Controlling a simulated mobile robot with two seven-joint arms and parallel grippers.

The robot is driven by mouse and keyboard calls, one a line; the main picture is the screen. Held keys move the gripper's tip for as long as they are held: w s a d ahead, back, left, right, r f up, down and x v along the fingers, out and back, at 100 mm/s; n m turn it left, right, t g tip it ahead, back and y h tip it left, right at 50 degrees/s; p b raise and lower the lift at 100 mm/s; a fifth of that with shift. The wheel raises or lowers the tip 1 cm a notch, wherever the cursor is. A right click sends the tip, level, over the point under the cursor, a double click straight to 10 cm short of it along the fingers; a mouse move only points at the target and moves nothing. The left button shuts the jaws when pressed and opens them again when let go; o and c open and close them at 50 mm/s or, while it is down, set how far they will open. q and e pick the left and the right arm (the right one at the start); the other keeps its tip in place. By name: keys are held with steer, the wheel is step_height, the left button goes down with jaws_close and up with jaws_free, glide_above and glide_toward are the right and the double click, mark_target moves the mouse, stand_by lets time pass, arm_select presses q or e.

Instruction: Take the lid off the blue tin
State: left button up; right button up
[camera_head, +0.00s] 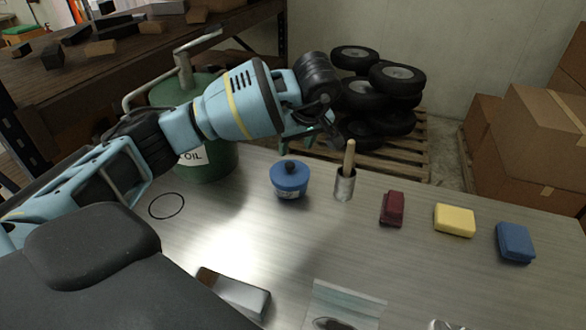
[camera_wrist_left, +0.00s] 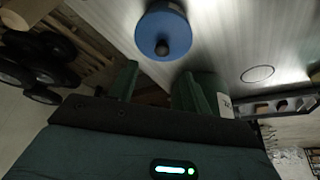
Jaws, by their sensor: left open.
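The blue tin (camera_head: 290,190) stands upright on the metal tabletop, left of the middle in the head view. Its blue lid (camera_head: 284,170) is on it, with a dark round knob (camera_head: 290,165) on top. My left gripper (camera_head: 318,134) is open and empty, above and behind the tin, a little to its right; its fingers are partly hidden by the wrist. In the left wrist view the lid (camera_wrist_left: 160,24) and its knob (camera_wrist_left: 162,47) lie beyond my open fingers (camera_wrist_left: 160,82), apart from them. My right gripper is not in view.
Red (camera_head: 393,208), yellow (camera_head: 455,220) and blue (camera_head: 515,242) blocks lie farther right. A green oil drum (camera_head: 212,165) stands behind.

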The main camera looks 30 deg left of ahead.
mark_target(289, 163)
arm_select(q)
steer(key=shift+x, duration=0.85)
steer(key=shift+a+f, duration=0.1)
steer(key=shift+f, duration=0.2)
steer(key=shift+w+f, duration=0.1)
steer(key=shift+f, duration=0.05)
steer(key=x, duration=0.5)
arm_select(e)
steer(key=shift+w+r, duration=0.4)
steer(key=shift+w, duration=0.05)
arm_select(q)
jaws_close()
